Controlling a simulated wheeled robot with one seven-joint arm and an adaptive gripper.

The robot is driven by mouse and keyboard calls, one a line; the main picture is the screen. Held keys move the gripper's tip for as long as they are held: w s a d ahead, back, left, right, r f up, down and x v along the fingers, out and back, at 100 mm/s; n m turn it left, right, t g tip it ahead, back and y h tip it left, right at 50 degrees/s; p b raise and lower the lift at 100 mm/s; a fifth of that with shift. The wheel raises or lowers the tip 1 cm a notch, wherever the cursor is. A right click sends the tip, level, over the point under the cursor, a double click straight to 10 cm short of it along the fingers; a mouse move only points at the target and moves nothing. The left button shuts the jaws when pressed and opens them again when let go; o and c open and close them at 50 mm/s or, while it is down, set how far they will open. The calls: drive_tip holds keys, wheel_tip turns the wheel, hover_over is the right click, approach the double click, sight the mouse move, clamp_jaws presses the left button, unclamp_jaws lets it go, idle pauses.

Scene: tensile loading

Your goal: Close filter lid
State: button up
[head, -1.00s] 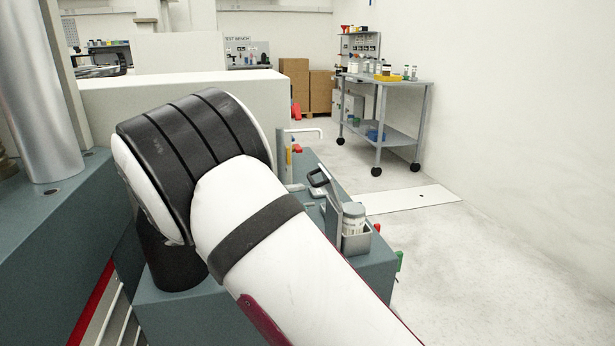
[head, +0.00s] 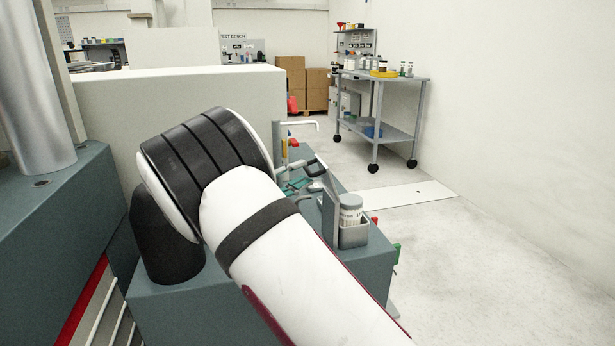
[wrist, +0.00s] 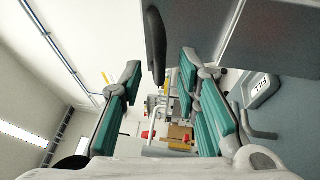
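My gripper (wrist: 161,72) is open in the wrist view, its two green-padded fingers apart with nothing clamped between them. A black curved handle (wrist: 154,45) shows ahead between the fingertips; I cannot tell whether they touch it. In the head view, green finger parts of my gripper (head: 296,185) show just past my arm, beside a black handle (head: 315,166). A grey upright plate (head: 330,206) stands near this handle and may be the raised filter lid. My arm hides much of this area.
A white-labelled jar (head: 350,208) sits in a small metal holder (head: 355,236) on the blue-grey machine base (head: 375,266). A pale bent bar (head: 301,124) rises behind. A wheeled cart (head: 400,82) stands farther back, with free floor on the right.

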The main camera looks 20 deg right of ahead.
sight(308, 168)
drive_tip(key=shift+b+x, duration=0.35)
drive_tip(key=shift+x, duration=1.3)
clamp_jaws()
